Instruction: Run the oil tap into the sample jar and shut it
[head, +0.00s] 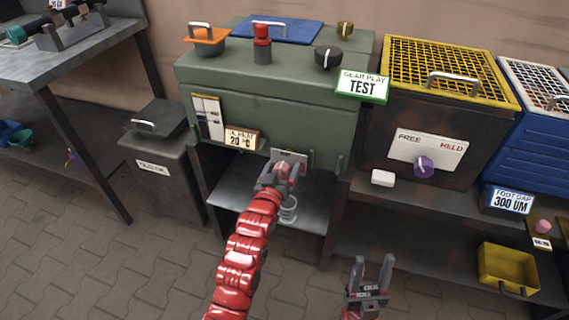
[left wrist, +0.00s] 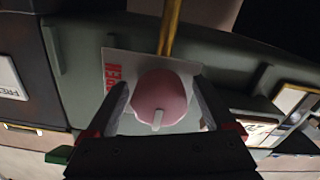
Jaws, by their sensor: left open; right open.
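The oil tap's pink round knob (left wrist: 160,97) with a white pointer sits on a pale plate (left wrist: 196,72) with partly hidden red lettering. A brass pipe (left wrist: 170,25) shows beside the knob. In the head view the plate (head: 290,156) is low on the green cabinet's front. My left gripper (head: 280,170) is at the knob and hides much of it; in the left wrist view its open fingers (left wrist: 160,105) stand either side of the knob. The glass sample jar (head: 289,213) stands on the shelf below, partly behind my left arm. My right gripper (head: 371,272) is open and empty in front of the shelves.
The green cabinet (head: 215,73) carries a red-topped part (head: 262,45), a black knob (head: 328,58) and a blue mat (head: 280,29). A lidded grey bin (head: 160,185) stands left. A purple FREE/HELD knob (head: 424,167) and yellow tray (head: 508,266) are right.

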